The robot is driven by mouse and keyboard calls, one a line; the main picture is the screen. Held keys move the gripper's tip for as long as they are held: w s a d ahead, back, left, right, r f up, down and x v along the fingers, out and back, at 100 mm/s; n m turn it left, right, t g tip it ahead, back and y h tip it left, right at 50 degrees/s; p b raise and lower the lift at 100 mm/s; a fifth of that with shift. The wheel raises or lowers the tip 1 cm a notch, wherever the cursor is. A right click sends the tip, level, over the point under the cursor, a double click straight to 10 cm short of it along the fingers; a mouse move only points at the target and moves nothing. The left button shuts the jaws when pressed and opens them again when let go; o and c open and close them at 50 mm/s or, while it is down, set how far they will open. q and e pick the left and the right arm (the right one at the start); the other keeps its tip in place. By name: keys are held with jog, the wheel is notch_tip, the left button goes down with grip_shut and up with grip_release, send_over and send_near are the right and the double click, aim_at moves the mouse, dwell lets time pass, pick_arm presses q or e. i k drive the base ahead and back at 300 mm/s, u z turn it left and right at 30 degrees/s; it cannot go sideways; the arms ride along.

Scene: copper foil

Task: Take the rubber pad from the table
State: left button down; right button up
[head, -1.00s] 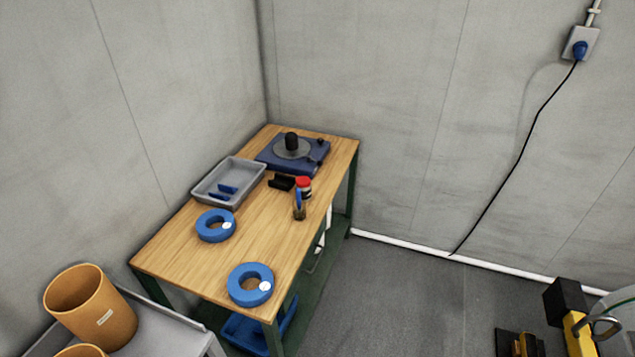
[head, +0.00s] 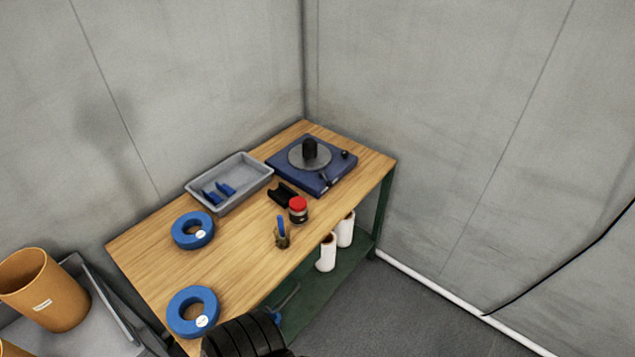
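No thing in the head view is plainly a rubber pad. A small black piece (head: 283,194) lies on the wooden table (head: 245,235) between the grey tray and the red-lidded jar; I cannot tell whether it is the pad. Neither of my grippers shows. A black ribbed shape at the bottom edge covers part of the table's near end.
On the table are a grey tray (head: 193,192) with blue pieces, a blue turntable device (head: 335,178), a red-lidded jar (head: 298,210), a small brush pot (head: 282,240) and two blue rings (head: 180,233) (head: 178,318). White rolls (head: 327,252) stand below. An orange bin (head: 48,300) is at left.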

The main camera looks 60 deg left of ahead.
aim_at(282, 196)
jog(key=i, duration=0.95)
jog(key=u, duration=2.15)
